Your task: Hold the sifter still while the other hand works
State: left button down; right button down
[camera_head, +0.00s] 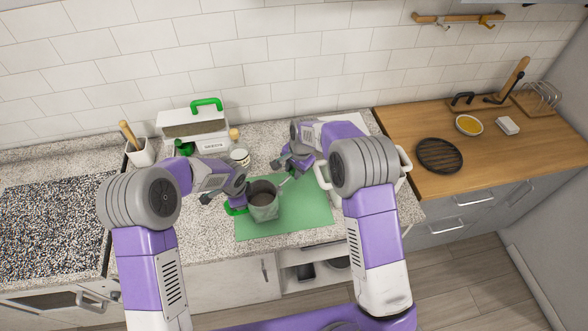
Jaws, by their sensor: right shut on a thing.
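The sifter (263,203) looks like a grey-green cup with a dark inside and a green handle (233,209) on its left. It stands upright on a green mat (305,214). My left gripper (243,197) is at the sifter's left side, close to the handle. Its fingers are partly hidden, so I cannot tell whether they grip it. My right gripper (285,173) is just above and right of the sifter, shut on a small thin pale thing (286,182) that is mostly hidden by the fingers.
Behind stand a white box with a green handle (195,127), a white holder with wooden handles (140,153) and a small white jar (240,157). A white container (324,180) is partly behind my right arm. A wooden counter (430,120) with a black round trivet (439,155) lies right.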

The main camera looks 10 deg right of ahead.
pick_arm(q)
jog(key=shift+s+f, duration=0.2)
jog(key=shift+f, duration=0.1)
pick_arm(e)
jog(key=shift+s, duration=0.15)
jog(key=s+m+h, duration=0.2)
jog(key=s+m, duration=0.5)
jog(key=m, duration=0.6)
jog(key=shift+s+d, duration=0.2)
jog(key=shift+d, duration=0.1)
jog(key=shift+f, duration=0.1)
jog(key=c, duration=0.8)
grip_release()
